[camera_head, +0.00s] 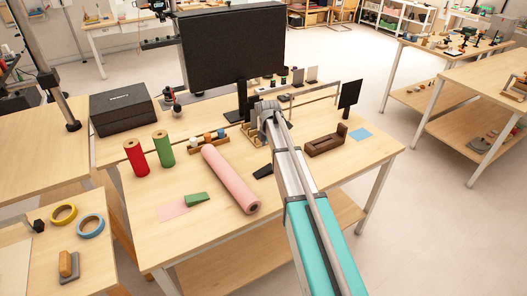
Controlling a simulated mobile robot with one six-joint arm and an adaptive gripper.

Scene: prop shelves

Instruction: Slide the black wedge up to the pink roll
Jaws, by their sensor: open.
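The black wedge (263,172) lies on the wooden table (165,245), just left of my arm. The long pink roll (230,180) lies slanted on the table to the left of the wedge. A gap of bare wood separates the two. My arm reaches in from the lower right and passes close to the wedge's right side. Its upper end shows in front of the monitor's stand. I cannot make out my gripper or its fingers; they seem hidden by the arm.
Red (136,158) and green (164,149) rolls stand upright behind. The table's front left is clear.

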